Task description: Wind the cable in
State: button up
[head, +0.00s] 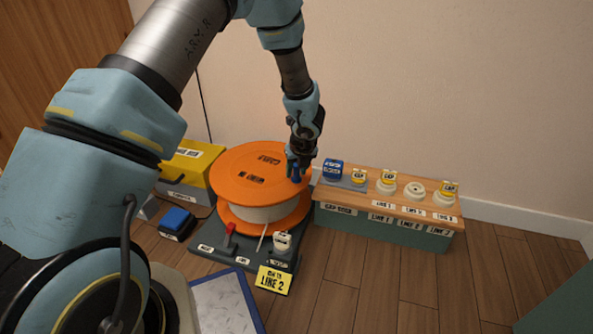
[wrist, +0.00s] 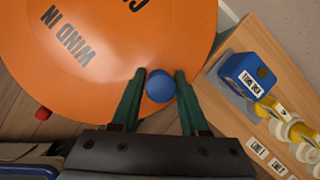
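The large orange reel (head: 246,161) lies flat on a dark base, its top disc printed "WIND IN" in the wrist view (wrist: 97,62). A blue round knob (wrist: 159,86) stands near the disc's right edge, and it also shows in the head view (head: 296,175). My gripper (wrist: 160,82) points down over the reel, with one green finger on each side of the knob. Narrow gaps seem to show beside the knob, so the fingers look open around it. A pale cable end (head: 262,236) shows below the reel's front.
A wooden-topped bench (head: 385,192) with a blue block (head: 333,169) and several yellow-and-white plugs stands close on the right. A yellow box (head: 189,162) stands left. On the base are a red lever (head: 230,236) and a white plug (head: 282,241).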

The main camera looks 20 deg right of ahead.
grip_shut()
dwell(1.1)
